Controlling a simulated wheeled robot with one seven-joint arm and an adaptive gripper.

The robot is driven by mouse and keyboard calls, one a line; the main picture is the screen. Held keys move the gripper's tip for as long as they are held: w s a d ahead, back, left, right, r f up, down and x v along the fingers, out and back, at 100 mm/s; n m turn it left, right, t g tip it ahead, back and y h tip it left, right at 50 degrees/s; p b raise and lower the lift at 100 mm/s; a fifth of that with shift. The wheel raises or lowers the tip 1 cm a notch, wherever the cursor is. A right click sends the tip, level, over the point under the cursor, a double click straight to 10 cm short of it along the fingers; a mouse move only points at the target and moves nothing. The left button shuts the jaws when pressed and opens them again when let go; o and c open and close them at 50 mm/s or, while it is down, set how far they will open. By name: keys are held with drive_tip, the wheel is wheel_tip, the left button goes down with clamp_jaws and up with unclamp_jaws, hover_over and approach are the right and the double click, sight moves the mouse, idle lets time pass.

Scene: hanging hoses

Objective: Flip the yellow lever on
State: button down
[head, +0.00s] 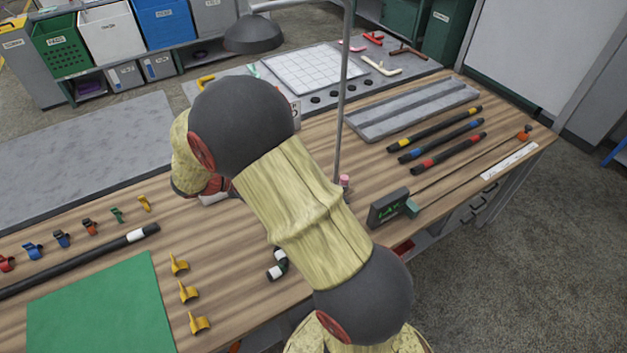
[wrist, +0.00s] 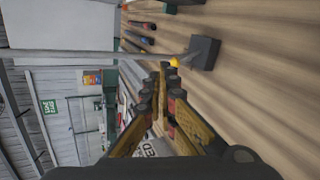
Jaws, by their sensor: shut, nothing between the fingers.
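A small yellow piece (wrist: 174,61), which looks like the yellow lever, shows in the wrist view just beyond my fingertips. It sits next to a dark grey block (wrist: 205,53) and a grey rod (wrist: 90,54). I cannot tell which way it is tilted or whether my fingertips touch it. My gripper (wrist: 167,73) is shut and empty, its fingers converging towards the yellow piece. In the head view my arm hides the gripper and this spot.
A thin upright pole (head: 343,100) carries a dark lamp (head: 253,33) close to my arm. Striped hoses (head: 435,130), a green-screen box (head: 388,207), yellow clips (head: 189,292) and a green mat (head: 100,308) lie on the wooden bench. Bare wood separates several of these.

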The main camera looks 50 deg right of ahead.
drive_tip(key=w+d+f+h, duration=0.1)
drive_tip(key=w+f, duration=0.1)
drive_tip(key=f, duration=0.2)
drive_tip(key=w+d+f+n+t+h+b, duration=0.1)
drive_tip(key=w+d+f+h, duration=0.1)
drive_tip(key=f, duration=0.1)
drive_tip(key=w+d+f+n+h, duration=0.1)
drive_tip(key=w+f+h, duration=0.1)
drive_tip(key=f, duration=0.2)
drive_tip(key=shift+w+d+f+t+b, duration=0.15)
drive_tip(key=shift+w+f+t+b, duration=0.05)
drive_tip(key=shift+f+t+b, duration=0.15)
drive_tip(key=d, duration=0.3)
drive_tip(key=s+d+b, duration=0.1)
drive_tip(key=d, duration=0.2)
drive_tip(key=s+d+b, duration=0.1)
drive_tip(key=d, duration=0.3)
drive_tip(key=shift+f, duration=0.2)
drive_tip(key=shift+s+a+r+b, duration=0.25)
drive_tip(key=shift+s+a, duration=0.25)
drive_tip(key=shift+s, duration=0.3)
drive_tip(key=shift+s+a+r+b, duration=0.2)
drive_tip(key=shift+s+a, duration=0.3)
drive_tip(key=shift+s, duration=0.3)
drive_tip(key=shift+s+h, duration=0.1)
drive_tip(key=shift+h, duration=0.2)
drive_tip(key=shift+s+a+r+m+b, duration=0.1)
drive_tip(key=shift+r+m+b, duration=0.15)
drive_tip(key=shift+m+b, duration=0.15)
